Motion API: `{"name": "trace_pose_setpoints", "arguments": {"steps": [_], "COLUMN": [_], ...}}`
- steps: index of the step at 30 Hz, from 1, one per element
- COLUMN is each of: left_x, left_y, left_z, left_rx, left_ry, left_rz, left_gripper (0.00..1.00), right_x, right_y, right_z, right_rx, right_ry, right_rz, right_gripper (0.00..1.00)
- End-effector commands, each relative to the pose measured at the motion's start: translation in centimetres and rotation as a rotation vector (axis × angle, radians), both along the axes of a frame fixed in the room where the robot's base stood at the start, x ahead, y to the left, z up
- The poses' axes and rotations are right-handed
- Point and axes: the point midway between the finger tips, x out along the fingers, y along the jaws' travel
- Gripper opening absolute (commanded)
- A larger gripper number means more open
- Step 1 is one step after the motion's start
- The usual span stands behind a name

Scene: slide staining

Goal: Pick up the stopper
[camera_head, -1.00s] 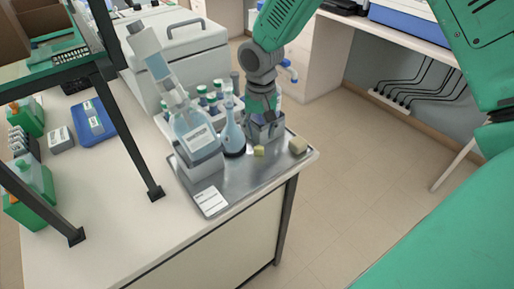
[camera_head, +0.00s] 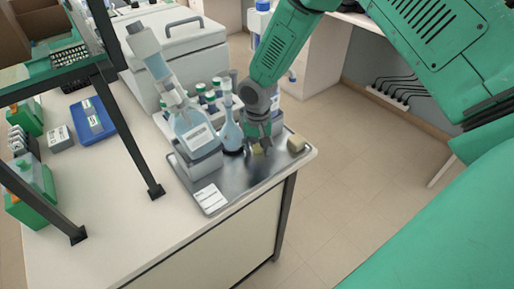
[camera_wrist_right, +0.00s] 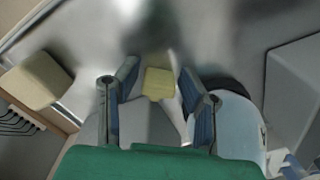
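The small yellowish stopper (camera_head: 258,150) sits on the metal tray (camera_head: 240,183), near the flask (camera_head: 231,132). My right gripper (camera_head: 258,138) is directly over the stopper and partly covers it in the head view. In the right wrist view the stopper (camera_wrist_right: 158,83) shows between the tips of my right gripper (camera_wrist_right: 157,92). The fingers are apart, with a visible gap on each side of the stopper, so the gripper is open and empty. My left gripper is in neither view.
A larger beige block (camera_head: 297,143) stands at the tray's right edge and in the wrist view (camera_wrist_right: 38,78). A wash bottle (camera_head: 190,125) and several capped bottles stand left and behind. A white label card (camera_head: 210,199) lies at the tray's front. The tray's front right is clear.

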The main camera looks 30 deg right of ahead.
Motion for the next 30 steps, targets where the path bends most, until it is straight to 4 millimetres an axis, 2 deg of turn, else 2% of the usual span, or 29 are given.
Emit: {"name": "trace_pose_setpoints", "arguments": {"steps": [1, 2, 14, 17, 24, 30], "left_x": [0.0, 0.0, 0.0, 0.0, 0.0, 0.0], "left_y": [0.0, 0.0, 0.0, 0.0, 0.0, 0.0], "left_z": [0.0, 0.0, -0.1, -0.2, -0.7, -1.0], "left_rx": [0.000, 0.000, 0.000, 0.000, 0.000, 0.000], "left_ry": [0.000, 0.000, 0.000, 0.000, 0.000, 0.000], "left_rz": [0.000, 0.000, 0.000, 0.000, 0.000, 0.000], "left_gripper": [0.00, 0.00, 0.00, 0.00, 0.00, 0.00], "right_x": [0.0, 0.0, 0.1, 0.2, 0.1, -0.1], "right_y": [0.0, 0.0, -0.1, -0.1, -0.1, 0.1], "right_z": [0.0, 0.0, 0.6, 2.0, 6.9, 9.3], "right_rx": [0.000, 0.000, 0.000, 0.000, 0.000, 0.000], "right_ry": [0.000, 0.000, -0.001, -0.004, -0.004, -0.001], "right_rz": [0.000, 0.000, 0.001, 0.000, 0.000, 0.008], "right_gripper": [0.19, 0.14, 0.14, 0.14, 0.14, 0.14]}}
